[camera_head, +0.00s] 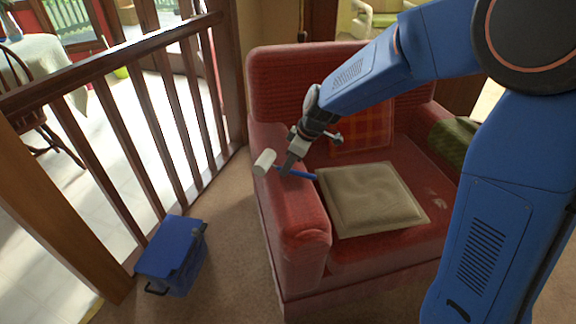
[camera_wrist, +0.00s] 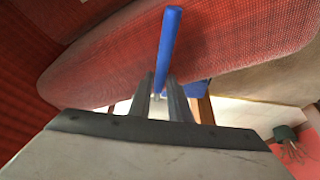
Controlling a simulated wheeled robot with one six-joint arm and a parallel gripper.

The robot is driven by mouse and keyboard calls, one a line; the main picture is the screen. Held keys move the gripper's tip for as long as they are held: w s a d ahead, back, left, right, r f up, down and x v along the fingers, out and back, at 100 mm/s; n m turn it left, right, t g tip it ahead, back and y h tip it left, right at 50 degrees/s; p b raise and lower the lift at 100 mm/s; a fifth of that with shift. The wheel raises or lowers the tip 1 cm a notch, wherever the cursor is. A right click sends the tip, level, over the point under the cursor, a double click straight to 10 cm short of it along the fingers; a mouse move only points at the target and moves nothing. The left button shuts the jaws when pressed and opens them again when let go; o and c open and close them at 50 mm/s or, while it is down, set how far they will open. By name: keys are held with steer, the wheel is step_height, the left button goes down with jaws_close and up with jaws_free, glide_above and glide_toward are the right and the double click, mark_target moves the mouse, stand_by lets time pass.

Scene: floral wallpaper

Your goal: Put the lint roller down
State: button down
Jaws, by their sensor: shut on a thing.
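The lint roller has a white roll (camera_head: 264,162) and a blue handle (camera_head: 303,174). My gripper (camera_head: 287,168) is shut on it near where roll and handle meet, at the left armrest (camera_head: 297,215) of the red armchair. In the wrist view the blue handle (camera_wrist: 170,42) stands out from between the two fingers (camera_wrist: 162,98) against the red fabric. The white roll is not visible there. I cannot tell whether the lint roller touches the armrest.
A beige cushion (camera_head: 372,197) lies on the seat, with an orange plaid cushion (camera_head: 361,133) behind it. A green cloth (camera_head: 455,142) is on the right armrest. A blue box (camera_head: 170,248) stands on the carpet by the wooden railing (camera_head: 120,56). Carpet between box and chair is clear.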

steer(key=shift+f, duration=0.1)
steer(key=c, duration=1.6)
jaws_free()
steer(key=shift+c, duration=0.2)
steer(key=v, duration=1.2)
steer(key=s+d+r+m+t+h, duration=0.1)
steer(key=s+d+r+m, duration=0.15)
steer(key=s+d, duration=0.4)
steer(key=s+d+r+m+t+h, duration=0.1)
steer(key=s+d+r+m, duration=0.1)
steer(key=s+d+m, duration=0.35)
steer(key=s+d+f+m+h, duration=0.1)
steer(key=s+d+m, duration=0.2)
steer(key=s+d, duration=0.3)
steer(key=s+d+f+m+t+h, duration=0.1)
steer(key=s+d+f+m, duration=0.1)
steer(key=s+d, duration=0.5)
steer(key=s+m, duration=0.1)
steer(key=s, duration=0.2)
steer(key=shift+s+d, duration=0.15)
steer(key=shift+s, duration=0.2)
